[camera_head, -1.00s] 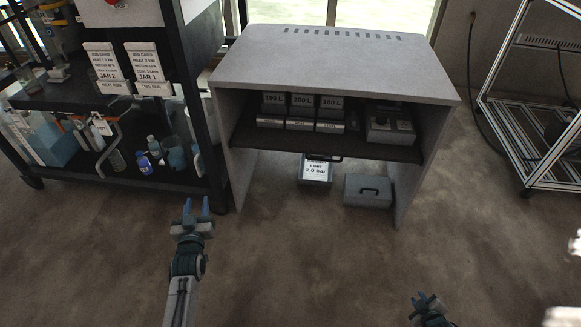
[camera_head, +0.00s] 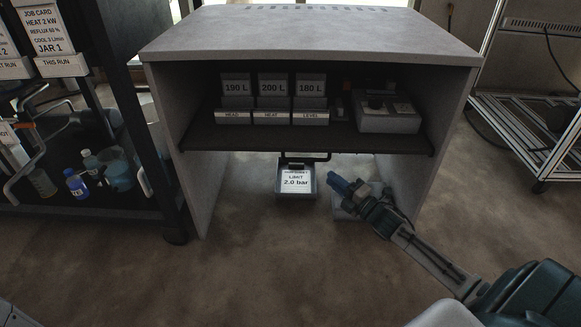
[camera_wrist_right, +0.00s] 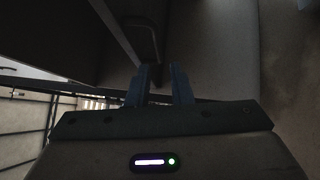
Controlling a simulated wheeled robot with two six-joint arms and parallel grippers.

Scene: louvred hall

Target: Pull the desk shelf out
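The grey desk (camera_head: 310,38) stands in front of me with a dark shelf (camera_head: 290,140) inside it. A black bar handle (camera_head: 318,157) hangs under the shelf's front edge. The shelf looks pushed in. My right gripper (camera_head: 340,184) is below and to the right of the handle, apart from it. In the right wrist view, my right gripper (camera_wrist_right: 165,84) is open with nothing between its blue fingers, and what looks like the handle (camera_wrist_right: 142,38) lies ahead of the fingertips. My left gripper is out of view.
On the shelf stand labelled boxes (camera_head: 272,118) and a grey unit (camera_head: 388,118). Below are a "2.0 bar" sign (camera_head: 296,182) and a grey case (camera_head: 345,212), partly hidden by my right arm. A black cart (camera_head: 150,165) stands left, a metal rack (camera_head: 545,135) right. The floor in front is clear.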

